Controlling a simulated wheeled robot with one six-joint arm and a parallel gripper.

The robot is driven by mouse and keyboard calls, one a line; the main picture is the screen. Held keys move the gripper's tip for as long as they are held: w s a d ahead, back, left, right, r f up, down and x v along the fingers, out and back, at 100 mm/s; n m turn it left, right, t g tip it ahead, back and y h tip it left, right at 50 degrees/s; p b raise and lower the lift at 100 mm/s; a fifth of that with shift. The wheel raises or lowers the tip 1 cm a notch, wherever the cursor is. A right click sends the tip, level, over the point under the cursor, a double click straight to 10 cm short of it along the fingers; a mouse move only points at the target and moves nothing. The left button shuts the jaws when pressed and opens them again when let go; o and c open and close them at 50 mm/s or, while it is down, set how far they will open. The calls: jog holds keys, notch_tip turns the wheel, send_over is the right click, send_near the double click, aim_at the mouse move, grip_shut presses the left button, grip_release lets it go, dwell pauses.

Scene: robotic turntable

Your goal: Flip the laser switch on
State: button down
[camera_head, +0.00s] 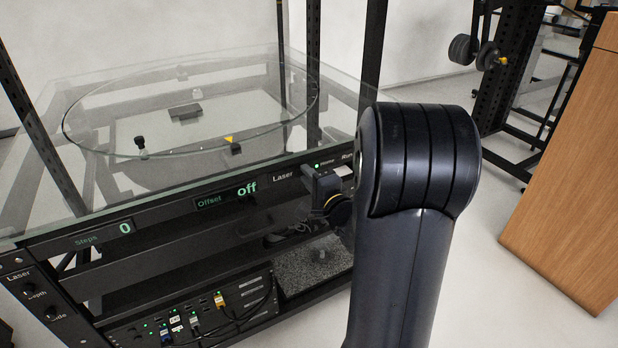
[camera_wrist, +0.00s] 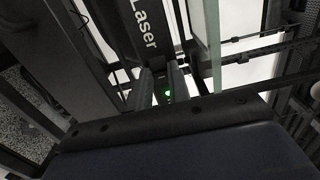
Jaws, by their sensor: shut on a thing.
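The front panel of the turntable carries the white Laser label (camera_head: 283,176), just left of my gripper (camera_head: 316,186). The label also shows large in the wrist view (camera_wrist: 143,24). In the wrist view the two fingers of my gripper (camera_wrist: 160,84) reach the panel just below the label and are shut on the laser switch. The fingers hide most of the switch, so its position cannot be read. A small green light (camera_wrist: 168,93) glows between the fingers. In the head view my arm covers the panel to the right.
The glass turntable disc (camera_head: 190,110) lies above the panel, with small parts on it. The offset display (camera_head: 247,188) reads "off" and the steps display (camera_head: 125,228) reads 0. A wooden cabinet (camera_head: 570,180) stands at right.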

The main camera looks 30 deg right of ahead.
jog(key=shift+d+n+y+b, duration=0.1)
jog(key=shift+n+y+b, duration=0.2)
jog(key=shift+y, duration=0.2)
jog(key=shift+d+n+g+y+b, duration=0.15)
jog(key=shift+n+y+b, duration=0.3)
jog(key=shift+y, duration=0.3)
jog(key=shift+d+n+g+y+b, duration=0.15)
jog(key=shift+n+y+b, duration=0.2)
jog(key=shift+n+y, duration=0.3)
jog(key=shift+a, duration=0.1)
jog(key=c, duration=1.3)
grip_release()
jog(key=shift+s, duration=0.1)
jog(key=p+v, duration=0.1)
jog(key=v, duration=0.9)
jog(key=shift+s, duration=0.25)
